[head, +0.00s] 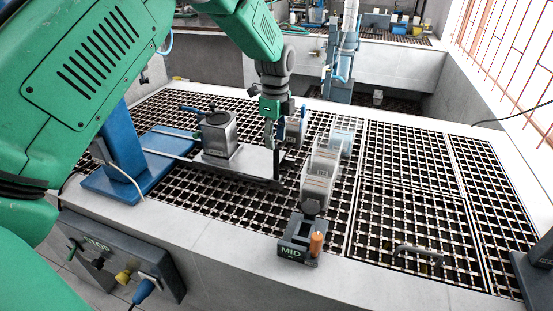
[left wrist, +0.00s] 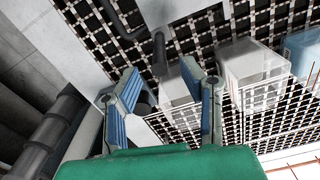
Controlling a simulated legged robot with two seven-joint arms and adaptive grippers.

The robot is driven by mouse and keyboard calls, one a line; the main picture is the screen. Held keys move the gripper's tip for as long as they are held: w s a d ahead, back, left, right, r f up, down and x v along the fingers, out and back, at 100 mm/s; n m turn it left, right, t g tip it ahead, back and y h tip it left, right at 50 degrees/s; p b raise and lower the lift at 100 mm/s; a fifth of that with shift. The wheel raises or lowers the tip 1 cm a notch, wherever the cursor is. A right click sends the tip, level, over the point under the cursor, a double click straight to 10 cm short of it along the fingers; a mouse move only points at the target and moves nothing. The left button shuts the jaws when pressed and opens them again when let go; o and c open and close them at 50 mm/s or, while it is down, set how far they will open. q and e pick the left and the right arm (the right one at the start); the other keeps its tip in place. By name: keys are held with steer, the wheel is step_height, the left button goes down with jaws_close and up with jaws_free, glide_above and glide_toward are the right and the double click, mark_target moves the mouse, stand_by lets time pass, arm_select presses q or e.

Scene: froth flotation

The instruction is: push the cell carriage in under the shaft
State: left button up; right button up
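The cell carriage (head: 252,163) is a flat grey plate with a dark front bar, standing on rails in the head view. A square metal cell (head: 219,136) with a dark top sits on it. To its left is the blue machine stand (head: 123,150); my green arm hides its upper part, and I cannot make out the shaft. My left gripper (head: 277,138) is over the carriage's right end, right of the cell. In the left wrist view its two blue fingers (left wrist: 160,74) are apart, with a dark post and knob (left wrist: 146,101) showing between them; contact is unclear. My right gripper is out of view.
Clear boxes (head: 318,180) stand in a row on the grating right of the carriage. A grey block marked MID (head: 296,240), with an orange peg, is at the front. A control box (head: 115,255) hangs on the front wall. The grating at right is mostly free.

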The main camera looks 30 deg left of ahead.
mark_target(276, 161)
arm_select(q)
steer(key=f, duration=0.6)
steer(key=shift+d+p, duration=0.3)
steer(key=shift+p, duration=0.05)
steer(key=shift+f, duration=0.7)
steer(key=shift+a+f, duration=0.2)
jaws_close()
